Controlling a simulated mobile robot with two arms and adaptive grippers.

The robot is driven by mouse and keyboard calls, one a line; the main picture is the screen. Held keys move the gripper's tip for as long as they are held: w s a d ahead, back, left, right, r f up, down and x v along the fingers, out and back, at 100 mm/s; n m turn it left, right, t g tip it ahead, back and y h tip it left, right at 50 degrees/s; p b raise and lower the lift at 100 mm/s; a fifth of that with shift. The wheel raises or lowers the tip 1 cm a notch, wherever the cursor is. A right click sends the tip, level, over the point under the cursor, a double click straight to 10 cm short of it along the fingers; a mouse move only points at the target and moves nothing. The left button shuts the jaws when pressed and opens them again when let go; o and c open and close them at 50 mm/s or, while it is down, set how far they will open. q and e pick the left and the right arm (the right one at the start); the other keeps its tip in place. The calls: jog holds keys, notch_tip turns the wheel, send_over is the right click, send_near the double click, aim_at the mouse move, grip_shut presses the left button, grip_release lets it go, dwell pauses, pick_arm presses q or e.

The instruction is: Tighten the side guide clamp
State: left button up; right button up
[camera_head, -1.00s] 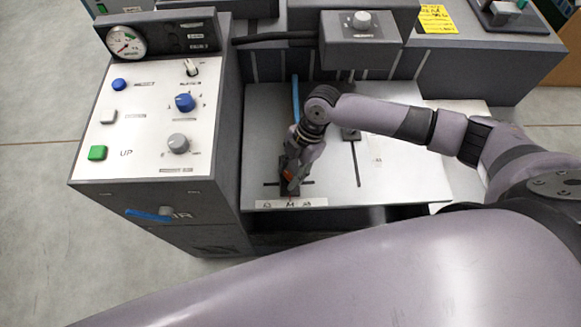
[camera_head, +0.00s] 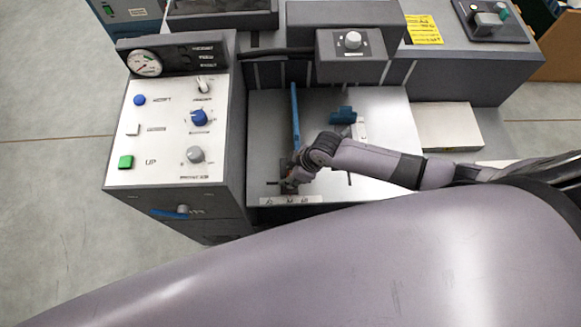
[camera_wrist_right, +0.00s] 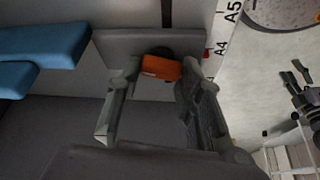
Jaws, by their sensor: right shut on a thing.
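The side guide (camera_head: 295,110) is a long blue bar on the grey feed table (camera_head: 268,125) in the head view. At its near end my right gripper (camera_head: 289,185) reaches down to the table slot and mostly hides the clamp there. In the right wrist view the side guide clamp (camera_wrist_right: 160,67) shows as an orange block by a dark round part. My right gripper's fingers (camera_wrist_right: 157,72) stand on both sides of it, shut on it. My left gripper is not in view.
A control panel (camera_head: 160,110) with knobs, buttons and a gauge stands left of the table. A grey box with a knob (camera_head: 352,42) overhangs the back. Another blue part (camera_head: 342,115) sits right of the guide. A size scale (camera_wrist_right: 222,45) runs beside the clamp.

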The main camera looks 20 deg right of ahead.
jog(key=m+p, duration=0.3)
jog(key=shift+s+a+r+t+h, duration=0.1)
jog(key=shift+s+r+t+h, duration=0.1)
jog(key=shift+t+h, duration=0.2)
jog(key=shift+w+f+m+t+h+p, duration=0.15)
jog(key=shift+m+t+h+p, duration=0.25)
jog(key=shift+m+p, duration=0.75)
jog(key=shift+m, duration=0.35)
jog(key=o, duration=1.2)
jog(key=v, duration=1.2)
jog(key=shift+f, duration=0.1)
